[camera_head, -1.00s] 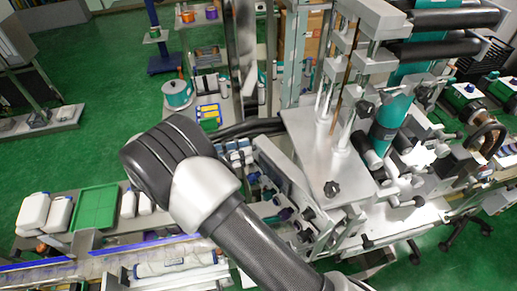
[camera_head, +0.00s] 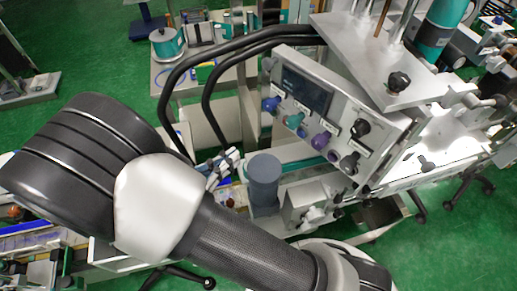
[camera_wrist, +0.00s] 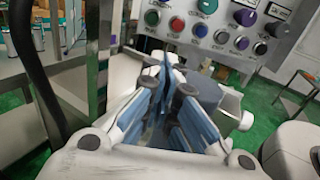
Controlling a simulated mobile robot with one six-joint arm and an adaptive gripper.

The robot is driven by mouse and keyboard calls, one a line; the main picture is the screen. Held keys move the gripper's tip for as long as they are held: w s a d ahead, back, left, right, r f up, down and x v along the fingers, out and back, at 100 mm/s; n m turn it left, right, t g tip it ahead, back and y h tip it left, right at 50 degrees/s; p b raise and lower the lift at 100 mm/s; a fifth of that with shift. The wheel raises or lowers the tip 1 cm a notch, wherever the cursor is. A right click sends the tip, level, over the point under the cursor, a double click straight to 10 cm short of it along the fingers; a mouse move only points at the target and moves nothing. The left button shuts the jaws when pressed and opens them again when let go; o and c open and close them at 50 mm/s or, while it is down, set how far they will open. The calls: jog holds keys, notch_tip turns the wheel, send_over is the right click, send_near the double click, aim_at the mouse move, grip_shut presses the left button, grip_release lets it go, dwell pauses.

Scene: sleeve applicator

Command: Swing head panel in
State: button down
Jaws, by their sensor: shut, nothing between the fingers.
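The head panel (camera_head: 318,103) is a light grey box with a dark screen and several coloured knobs, at the right of centre in the head view. In the wrist view its knobbed face (camera_wrist: 215,30) spans the top, tilted. My gripper (camera_head: 222,160) is in front of the panel, to its lower left in the head view. In the wrist view my gripper's blue and grey fingers (camera_wrist: 165,78) come together below the panel face. It is shut and empty, apart from the panel's knobs as far as I can see. My arm hides part of the area left of the panel.
Two black curved tubes (camera_head: 205,62) arch from the machine past the gripper. A grey cylinder (camera_head: 263,180) stands below the panel, close to the gripper. A metal plate (camera_head: 378,65) with a black knob sits above the panel.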

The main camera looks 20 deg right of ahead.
jog(key=b+x, duration=0.1)
jog(key=x, duration=1.3)
jog(key=shift+f, duration=0.25)
